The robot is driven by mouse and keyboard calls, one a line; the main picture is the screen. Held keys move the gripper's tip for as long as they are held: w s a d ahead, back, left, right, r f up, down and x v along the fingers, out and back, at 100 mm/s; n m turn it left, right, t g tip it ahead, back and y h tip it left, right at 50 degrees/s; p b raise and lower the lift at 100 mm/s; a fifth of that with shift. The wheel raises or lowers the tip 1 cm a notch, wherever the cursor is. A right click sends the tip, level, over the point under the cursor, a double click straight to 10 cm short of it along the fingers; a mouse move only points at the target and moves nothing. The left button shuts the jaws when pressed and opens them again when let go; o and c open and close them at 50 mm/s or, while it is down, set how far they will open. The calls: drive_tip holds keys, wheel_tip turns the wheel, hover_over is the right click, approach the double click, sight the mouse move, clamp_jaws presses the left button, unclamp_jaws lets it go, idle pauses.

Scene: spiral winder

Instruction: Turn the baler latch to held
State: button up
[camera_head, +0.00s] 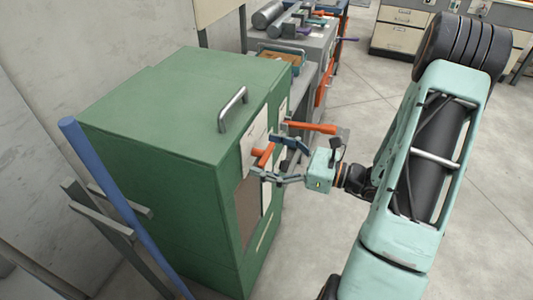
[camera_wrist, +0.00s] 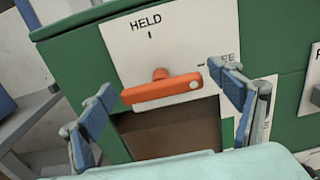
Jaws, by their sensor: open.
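The baler is a green box-like machine (camera_head: 165,100) left of my arm. Its latch is an orange bar on a white plate, seen in the wrist view (camera_wrist: 150,91) and in the head view (camera_head: 261,157). The bar lies nearly level, its right end with a pale dot slightly higher. The word HELD (camera_wrist: 146,24) and a short mark stand above the pivot. A partly hidden word ending in "EE" is at right, behind a finger. My gripper (camera_wrist: 160,81) is open, with one finger to each side of the bar; contact cannot be told. It also shows in the head view (camera_head: 265,156).
A silver handle (camera_head: 233,109) stands up from the baler's top. Another orange lever (camera_head: 312,127) sticks out just beyond my gripper. A blue pole (camera_head: 115,195) leans at left. Grey floor (camera_head: 365,85) is open to the right of the machines.

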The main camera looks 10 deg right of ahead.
drive_tip(key=shift+c, duration=0.3)
drive_tip(key=c, duration=1.1)
drive_tip(key=n+b, duration=0.1)
drive_tip(key=n, duration=0.1)
drive_tip(key=n+b, duration=0.1)
drive_tip(key=b, duration=0.1)
drive_tip(key=shift+f+n, duration=0.2)
drive_tip(key=shift+n, duration=0.2)
drive_tip(key=n+b, duration=0.5)
drive_tip(key=shift+s+a+f, duration=0.1)
drive_tip(key=shift+s, duration=0.05)
drive_tip(key=n+b, duration=0.5)
drive_tip(key=b, duration=0.1)
drive_tip(key=shift+f+n, duration=0.15)
drive_tip(key=shift+n, duration=0.25)
drive_tip(key=n+b, duration=0.3)
drive_tip(key=shift+b, duration=0.4)
drive_tip(key=shift+r+n, duration=0.2)
drive_tip(key=shift+n, duration=0.1)
